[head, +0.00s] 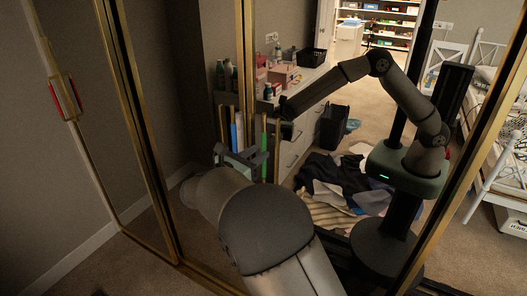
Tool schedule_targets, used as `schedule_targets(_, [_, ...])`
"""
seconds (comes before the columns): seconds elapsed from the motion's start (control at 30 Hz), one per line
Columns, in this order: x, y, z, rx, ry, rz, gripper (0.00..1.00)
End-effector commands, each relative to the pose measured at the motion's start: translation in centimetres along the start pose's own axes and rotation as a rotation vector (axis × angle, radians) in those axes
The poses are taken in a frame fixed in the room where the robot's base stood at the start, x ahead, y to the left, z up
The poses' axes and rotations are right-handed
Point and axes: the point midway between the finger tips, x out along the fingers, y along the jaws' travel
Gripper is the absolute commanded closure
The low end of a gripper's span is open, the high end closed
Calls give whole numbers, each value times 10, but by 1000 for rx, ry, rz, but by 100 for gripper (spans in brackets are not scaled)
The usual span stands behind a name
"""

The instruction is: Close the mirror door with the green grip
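The mirror door (340,205) in a gold frame fills the middle and right and reflects the room and my own arm. A thin upright green grip (264,142) shows near its left gold edge. A pale blue upright bar (234,137) shows just left of it, across a gold post. My gripper (246,157) is in front of these bars, its far end overlapping the lower part of the green grip. My arm hides much of it. I cannot tell whether the fingers touch the grip or how far apart they are.
Another gold-framed panel with red grips (66,97) stands at the left. Carpet (150,272) is free at the lower left. The reflection shows drawers, a black bin (334,127), heaped clothes (345,190) and a white bed frame (500,165).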

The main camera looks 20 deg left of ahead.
Motion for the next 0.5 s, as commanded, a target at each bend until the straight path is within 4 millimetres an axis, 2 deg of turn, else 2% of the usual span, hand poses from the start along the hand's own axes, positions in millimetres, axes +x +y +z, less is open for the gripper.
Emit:
schedule_targets(0.03, [-14,1,-2,0,1,6,70])
schedule_targets(0.3, [-81,1,-1,0,1,5,70])
schedule_targets(0.5, [-117,0,-1,-1,1,3,70])
